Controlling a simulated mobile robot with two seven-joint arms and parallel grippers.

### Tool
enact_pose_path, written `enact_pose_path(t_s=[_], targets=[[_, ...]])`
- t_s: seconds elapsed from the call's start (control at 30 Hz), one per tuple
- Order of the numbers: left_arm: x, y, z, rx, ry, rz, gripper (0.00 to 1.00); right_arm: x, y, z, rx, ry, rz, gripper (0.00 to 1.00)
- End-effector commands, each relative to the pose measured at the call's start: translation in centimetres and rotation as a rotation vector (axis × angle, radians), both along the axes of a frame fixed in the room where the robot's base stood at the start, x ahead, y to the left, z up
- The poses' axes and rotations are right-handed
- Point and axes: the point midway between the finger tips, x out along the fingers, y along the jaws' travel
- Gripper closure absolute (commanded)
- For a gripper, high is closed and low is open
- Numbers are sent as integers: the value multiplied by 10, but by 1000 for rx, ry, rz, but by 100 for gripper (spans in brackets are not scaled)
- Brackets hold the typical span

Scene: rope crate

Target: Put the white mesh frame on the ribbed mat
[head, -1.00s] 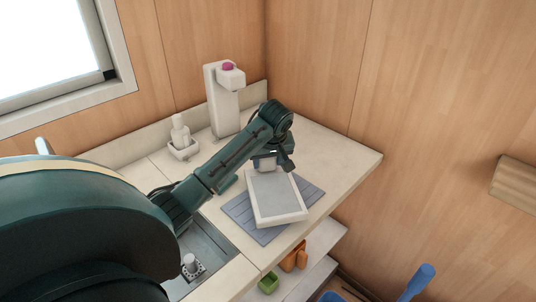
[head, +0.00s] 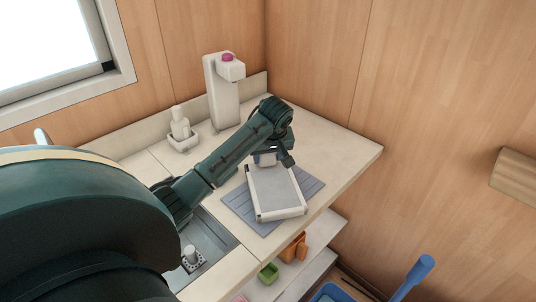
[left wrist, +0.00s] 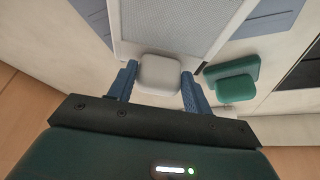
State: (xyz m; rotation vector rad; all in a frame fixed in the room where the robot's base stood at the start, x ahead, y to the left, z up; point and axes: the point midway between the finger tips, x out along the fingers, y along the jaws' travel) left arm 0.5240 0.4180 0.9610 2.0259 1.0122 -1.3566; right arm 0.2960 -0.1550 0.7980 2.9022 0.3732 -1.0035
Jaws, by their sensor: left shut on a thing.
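The white mesh frame (head: 276,188), a pale rectangle with a grey mesh face, is over the ribbed mat (head: 240,207). The blue-grey mat shows around it on the left, right and front. I cannot tell whether the frame touches the mat. My left gripper (head: 265,160) is at the frame's back end. In the left wrist view the blue fingers of my left gripper (left wrist: 158,88) are shut on the rounded white tab of the mesh frame (left wrist: 175,30). Strips of the mat (left wrist: 268,22) show beside the frame there. My right gripper is not in view.
A green block (left wrist: 232,80) lies close beside the left gripper. A sink (head: 205,245) is left of the mat. A white dispenser (head: 222,95) and a small bottle in a holder (head: 180,130) stand behind. The counter is clear at back right.

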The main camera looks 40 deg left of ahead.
Motion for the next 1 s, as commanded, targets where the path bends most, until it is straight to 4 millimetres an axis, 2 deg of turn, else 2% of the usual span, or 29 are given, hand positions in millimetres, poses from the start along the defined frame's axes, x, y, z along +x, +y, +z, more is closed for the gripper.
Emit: enact_pose_path(t_s=[0.3, 0.33, 0.6, 1.0], targets=[[0, 0, -5, -1, -1, 0, 82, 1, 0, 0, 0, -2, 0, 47], [0, 0, -4, 0, -1, 0, 48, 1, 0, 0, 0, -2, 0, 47], [0, 0, -4, 0, -1, 0, 26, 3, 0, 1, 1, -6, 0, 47], [0, 0, -5, 0, 0, 0, 25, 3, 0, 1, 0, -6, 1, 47]])
